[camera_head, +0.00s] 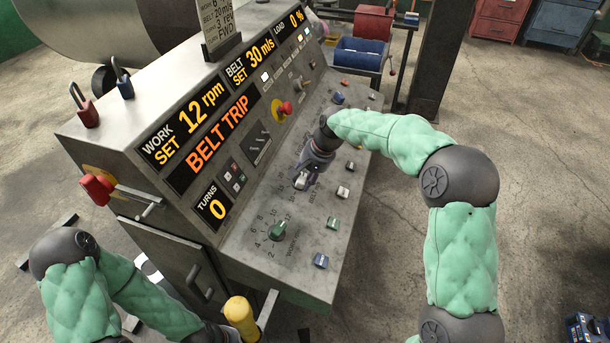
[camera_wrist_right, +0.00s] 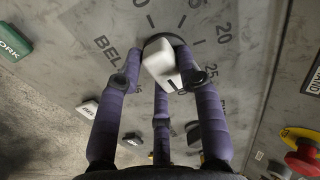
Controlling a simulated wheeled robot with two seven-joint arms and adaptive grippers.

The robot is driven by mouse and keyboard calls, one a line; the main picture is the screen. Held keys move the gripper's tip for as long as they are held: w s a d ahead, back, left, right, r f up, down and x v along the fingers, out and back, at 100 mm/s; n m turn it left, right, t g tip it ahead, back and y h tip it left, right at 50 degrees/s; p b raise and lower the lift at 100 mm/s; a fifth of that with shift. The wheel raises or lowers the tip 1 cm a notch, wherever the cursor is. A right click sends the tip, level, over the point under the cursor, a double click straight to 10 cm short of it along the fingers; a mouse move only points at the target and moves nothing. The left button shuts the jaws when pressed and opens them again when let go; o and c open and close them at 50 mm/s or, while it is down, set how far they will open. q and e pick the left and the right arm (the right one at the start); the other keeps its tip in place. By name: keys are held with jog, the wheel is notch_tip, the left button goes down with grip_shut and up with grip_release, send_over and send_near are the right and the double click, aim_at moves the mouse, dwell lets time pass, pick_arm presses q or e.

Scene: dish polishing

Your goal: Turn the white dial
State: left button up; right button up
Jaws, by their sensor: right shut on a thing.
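The white dial (camera_head: 301,180) is on the sloped control panel, beside the "BELT" scale. In the right wrist view the white dial (camera_wrist_right: 162,63) shows as a pale block knob, its marked end toward about 25. My right gripper (camera_head: 312,165) is over it from above. In the right wrist view its purple fingers (camera_wrist_right: 165,75) are around the dial and shut on it, one on each side and one below. My left arm comes in at the lower left; its gripper is not in view.
A green dial (camera_head: 279,230) marked "WORK" is nearer on the panel. Several small push buttons line the panel's right edge. The display reads "BELT TRIP", 12 rpm, belt 30, turns 0. A yellow-handled lever (camera_head: 241,316) stands at the bottom.

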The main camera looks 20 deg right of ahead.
jog(key=n+p, duration=0.2)
jog(key=n, duration=0.1)
jog(key=shift+w+r+n, duration=0.1)
jog(key=shift+n, duration=0.2)
jog(key=n+p, duration=0.1)
jog(key=n, duration=0.2)
jog(key=shift+w+n+p, duration=0.1)
jog(key=shift+n+p, duration=0.2)
jog(key=shift+p, duration=0.1)
jog(key=n+p, duration=0.1)
jog(key=n, duration=0.2)
jog(key=shift+w+n, duration=0.1)
jog(key=shift+n, duration=0.2)
jog(key=n, duration=0.4)
jog(key=shift+w+a+n+p, duration=0.1)
jog(key=shift+n+p, duration=0.2)
jog(key=n, duration=0.4)
jog(key=shift+a, duration=0.1)
jog(key=n, duration=0.5)
jog(key=shift+a, duration=0.15)
jog(key=n+b, duration=0.1)
jog(key=n, duration=0.3)
jog(key=shift+a+n, duration=0.1)
jog(key=shift+n, duration=0.2)
jog(key=shift+a+r+n+b, duration=0.1)
jog(key=shift+n+b, duration=0.35)
jog(key=shift+n, duration=2.05)
